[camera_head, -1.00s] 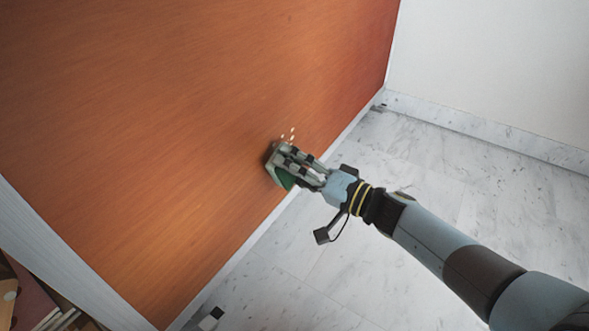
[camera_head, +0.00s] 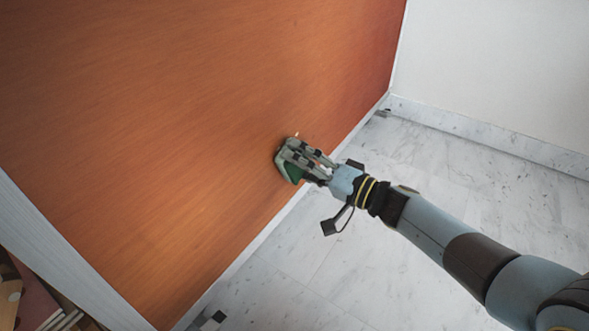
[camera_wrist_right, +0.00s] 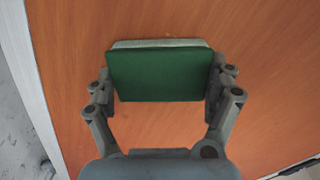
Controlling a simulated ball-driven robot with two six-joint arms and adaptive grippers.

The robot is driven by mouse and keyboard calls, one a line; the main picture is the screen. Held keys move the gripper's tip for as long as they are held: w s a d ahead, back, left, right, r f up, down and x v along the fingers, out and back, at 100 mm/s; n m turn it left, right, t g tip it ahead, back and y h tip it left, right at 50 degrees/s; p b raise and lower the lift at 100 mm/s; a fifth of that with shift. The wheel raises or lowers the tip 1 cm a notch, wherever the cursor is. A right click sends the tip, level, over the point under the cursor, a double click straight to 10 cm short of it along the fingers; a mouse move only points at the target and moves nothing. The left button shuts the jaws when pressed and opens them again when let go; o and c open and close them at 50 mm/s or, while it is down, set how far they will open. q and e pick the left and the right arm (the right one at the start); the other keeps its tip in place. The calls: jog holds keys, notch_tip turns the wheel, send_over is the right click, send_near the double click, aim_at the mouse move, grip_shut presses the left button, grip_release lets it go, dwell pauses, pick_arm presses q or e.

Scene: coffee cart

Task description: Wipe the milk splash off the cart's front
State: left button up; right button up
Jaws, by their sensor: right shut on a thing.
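The cart's front is a large orange-brown wooden panel (camera_head: 170,130). My right gripper (camera_head: 287,159) is at the panel's lower right part, shut on a green sponge (camera_head: 294,173) with a pale face. In the right wrist view the sponge (camera_wrist_right: 160,75) sits between the two fingers, its pale side toward the panel; I cannot tell exactly how firmly it touches. A small pale speck of the milk splash (camera_head: 297,134) shows just above the gripper. Any splash behind the sponge is hidden. My left gripper is not in view.
A pale edge strip (camera_head: 80,265) borders the panel at left, with shelf items (camera_head: 35,300) beyond it. The marble floor (camera_head: 440,170) is open to the right. A white wall (camera_head: 500,60) stands behind.

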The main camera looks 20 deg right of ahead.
aim_at(292, 172)
jog(key=shift+w+d, duration=1.55)
jog(key=shift+d, duration=0.35)
jog(key=shift+s+a, duration=0.65)
jog(key=shift+a, duration=0.25)
jog(key=shift+s+a, duration=0.6)
jog(key=shift+a, duration=0.25)
jog(key=shift+s+a+r, duration=0.15)
jog(key=shift+s+a, duration=1.05)
jog(key=shift+a, duration=0.15)
jog(key=shift+w+d, duration=0.1)
jog(key=shift+d, duration=0.05)
jog(key=w+d, duration=0.4)
jog(key=d, duration=0.1)
jog(key=shift+w+d, duration=0.4)
jog(key=shift+s+a, duration=1.25)
jog(key=shift+a, duration=0.25)
jog(key=shift+s+a, duration=1.2)
jog(key=shift+a, duration=0.3)
